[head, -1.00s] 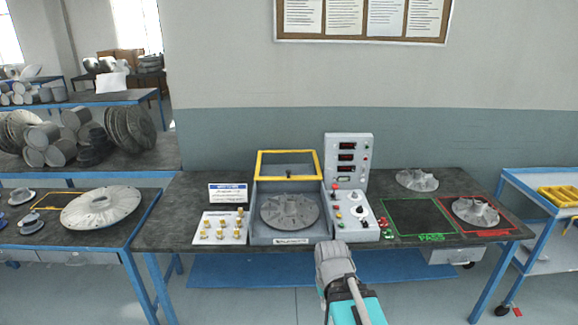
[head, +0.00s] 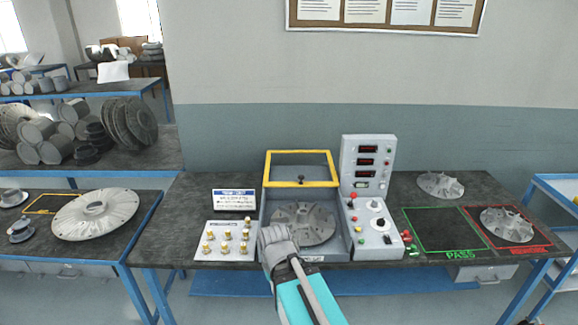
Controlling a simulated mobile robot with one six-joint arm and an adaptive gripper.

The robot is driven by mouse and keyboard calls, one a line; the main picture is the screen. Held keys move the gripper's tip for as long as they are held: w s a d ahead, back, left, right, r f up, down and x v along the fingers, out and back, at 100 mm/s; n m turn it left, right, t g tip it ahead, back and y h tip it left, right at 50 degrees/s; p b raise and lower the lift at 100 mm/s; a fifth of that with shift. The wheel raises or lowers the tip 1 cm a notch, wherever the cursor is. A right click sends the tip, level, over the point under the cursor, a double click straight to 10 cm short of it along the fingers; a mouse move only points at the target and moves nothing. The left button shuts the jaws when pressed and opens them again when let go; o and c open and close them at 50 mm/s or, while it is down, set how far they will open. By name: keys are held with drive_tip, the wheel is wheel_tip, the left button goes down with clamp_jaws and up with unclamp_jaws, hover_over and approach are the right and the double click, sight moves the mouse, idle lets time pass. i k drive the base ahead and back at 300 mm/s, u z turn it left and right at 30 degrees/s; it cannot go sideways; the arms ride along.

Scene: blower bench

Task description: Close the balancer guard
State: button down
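The balancer guard (head: 301,184) is a yellow-framed clear lid on the grey balancer box (head: 346,229). It stands raised at the back of the box, with a small dark knob on its lower front bar. A grey finned impeller (head: 310,222) lies inside the open box. My arm reaches in from the bottom of the head view, and its grey end is in front of the box's left front corner, overlapping it in the picture. My gripper's fingers are hidden, so I cannot tell whether they are open or shut.
A control panel (head: 374,226) with buttons stands right of the box, below a display tower (head: 367,164). A tray of brass weights (head: 225,240) and a small sign (head: 234,199) are at left. Green PASS (head: 432,229) and red areas lie right, an impeller (head: 507,225) in the red one.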

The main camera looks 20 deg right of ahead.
sight(335, 183)
drive_tip(key=z, duration=0.1)
drive_tip(key=i, duration=0.85)
drive_tip(key=z, duration=0.55)
